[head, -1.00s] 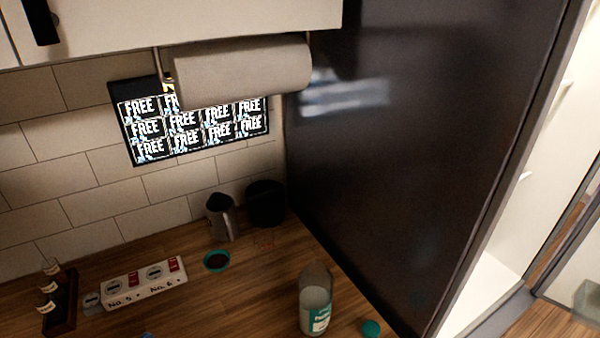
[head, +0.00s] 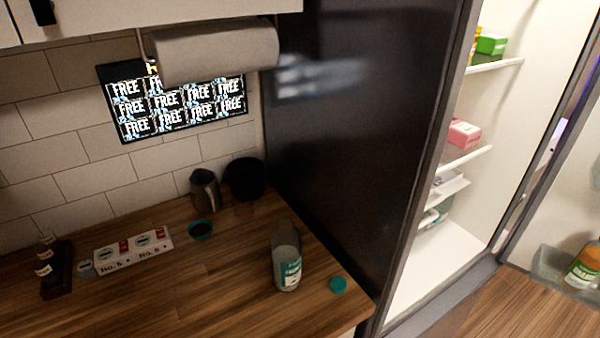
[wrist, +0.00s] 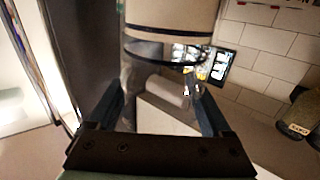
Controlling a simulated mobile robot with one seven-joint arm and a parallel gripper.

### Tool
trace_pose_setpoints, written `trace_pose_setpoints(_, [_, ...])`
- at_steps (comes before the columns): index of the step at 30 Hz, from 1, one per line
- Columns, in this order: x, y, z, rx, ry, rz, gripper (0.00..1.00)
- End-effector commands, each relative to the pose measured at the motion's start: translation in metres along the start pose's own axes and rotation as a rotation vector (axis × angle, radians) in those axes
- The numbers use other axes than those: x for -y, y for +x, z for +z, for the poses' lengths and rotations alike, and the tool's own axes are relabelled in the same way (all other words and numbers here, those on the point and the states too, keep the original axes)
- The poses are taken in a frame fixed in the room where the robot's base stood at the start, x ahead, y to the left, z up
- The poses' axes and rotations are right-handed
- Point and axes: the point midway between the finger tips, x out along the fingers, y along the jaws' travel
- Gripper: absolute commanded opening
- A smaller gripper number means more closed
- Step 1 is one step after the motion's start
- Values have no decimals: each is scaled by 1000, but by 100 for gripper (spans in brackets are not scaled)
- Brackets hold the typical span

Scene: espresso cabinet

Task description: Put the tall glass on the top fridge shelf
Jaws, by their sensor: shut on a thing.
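My gripper (wrist: 158,92) shows only in the wrist view. Its two fingers are shut on the tall glass (wrist: 170,22), a beige-looking cylinder with a dark ring and a see-through end. The glass fills the top middle of that view, and part of it is cut off by the frame. The fridge stands open at the right of the head view. Its highest visible shelf (head: 500,64) holds a green box (head: 491,44) towards the back. My gripper and the glass are not in the head view.
A lower shelf (head: 468,158) holds a pink box (head: 463,133). The open door's bin (head: 552,264) holds an orange bottle (head: 585,268). The dark fridge side (head: 350,130) borders the counter. A labelled jar (head: 288,270) and teal lid (head: 338,285) stand near the counter edge.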

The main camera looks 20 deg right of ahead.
Motion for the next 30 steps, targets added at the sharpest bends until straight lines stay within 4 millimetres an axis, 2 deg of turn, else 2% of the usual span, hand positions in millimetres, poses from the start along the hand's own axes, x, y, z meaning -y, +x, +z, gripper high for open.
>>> trace_pose_setpoints(6, [-40,3,70,11,-20,-151,0])
trace_pose_setpoints(12, [-63,6,117,7,-16,-272,0])
trace_pose_setpoints(15, [-72,7,133,5,-14,-314,0])
trace_pose_setpoints(20, [-84,8,156,4,-12,-369,0])
trace_pose_setpoints(30, [-83,8,155,0,-1,-372,0])
